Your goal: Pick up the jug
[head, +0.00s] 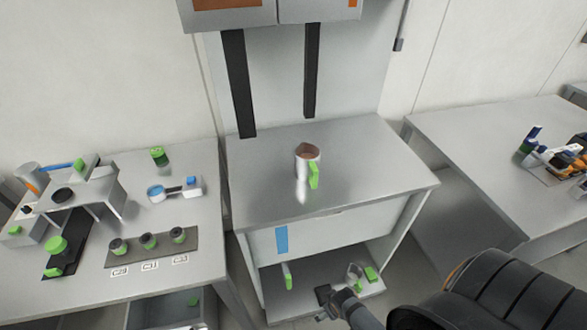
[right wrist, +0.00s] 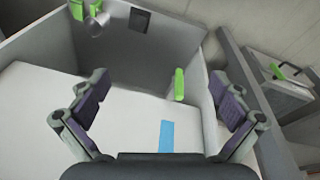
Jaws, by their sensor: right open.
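The jug (head: 305,165) stands upright on top of the middle table. It is a pale, shiny vessel with a brownish open top and a green handle on its front right side. My right gripper (head: 324,303) is low in front of the table's lower shelf in the head view, well below the jug and apart from it. In the right wrist view my right gripper (right wrist: 160,82) has its two fingers wide apart with nothing between them. I cannot make out the jug in that view. My left gripper is not in view.
The middle table top (head: 382,172) is clear around the jug. A blue strip (head: 281,240) marks its front, also showing in the right wrist view (right wrist: 167,136). The lower shelf holds green-handled items (head: 370,274). Side tables hold several objects.

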